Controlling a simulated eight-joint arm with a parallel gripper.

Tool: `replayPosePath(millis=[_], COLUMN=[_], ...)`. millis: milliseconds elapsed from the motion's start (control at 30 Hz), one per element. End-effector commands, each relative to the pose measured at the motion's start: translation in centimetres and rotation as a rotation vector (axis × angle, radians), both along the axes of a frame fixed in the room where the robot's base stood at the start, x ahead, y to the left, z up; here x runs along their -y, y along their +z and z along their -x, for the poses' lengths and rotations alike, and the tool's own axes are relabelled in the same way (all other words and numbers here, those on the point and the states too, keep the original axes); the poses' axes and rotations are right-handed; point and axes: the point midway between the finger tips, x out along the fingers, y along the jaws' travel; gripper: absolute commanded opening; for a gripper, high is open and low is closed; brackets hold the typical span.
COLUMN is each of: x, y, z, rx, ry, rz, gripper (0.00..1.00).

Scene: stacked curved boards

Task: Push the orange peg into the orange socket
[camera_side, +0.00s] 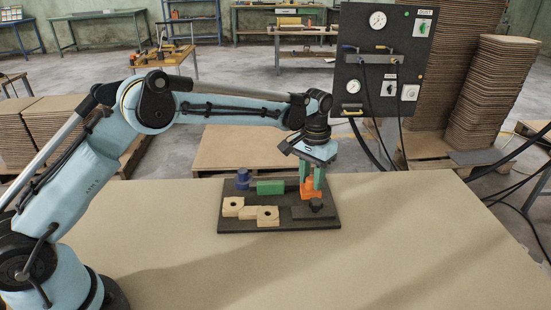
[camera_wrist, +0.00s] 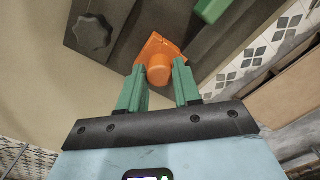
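The orange peg (camera_wrist: 159,70) shows its round end between the two green fingers of my gripper (camera_wrist: 159,78) in the wrist view. The fingers appear to touch it on both sides. The orange socket (camera_wrist: 152,46) is an angular block directly behind the peg. In the side view my gripper (camera_side: 312,179) points down over the orange socket (camera_side: 311,192) at the right part of the dark board. The peg overlaps the socket there, and I cannot tell how deep it sits.
The dark board (camera_side: 235,214) lies on a tan table (camera_side: 420,240). A green block (camera_side: 270,187), blue knob (camera_side: 243,178), wooden blocks (camera_side: 268,215) and black knob (camera_side: 316,205) stand close by. The black knob (camera_wrist: 92,34) and green block (camera_wrist: 212,9) also show in the wrist view.

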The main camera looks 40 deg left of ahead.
Motion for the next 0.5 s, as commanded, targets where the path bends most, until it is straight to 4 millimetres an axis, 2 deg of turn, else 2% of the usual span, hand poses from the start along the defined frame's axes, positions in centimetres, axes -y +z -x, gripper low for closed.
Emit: replayPosePath(millis=[33, 133, 500], x=[0.00, 0.00, 0.00], y=[0.01, 0.02, 0.43], z=[0.00, 0.00, 0.00], rx=[0.000, 0.000, 0.000], ry=[0.000, 0.000, 0.000], rz=[0.000, 0.000, 0.000], gripper=[0.41, 0.56, 0.57])
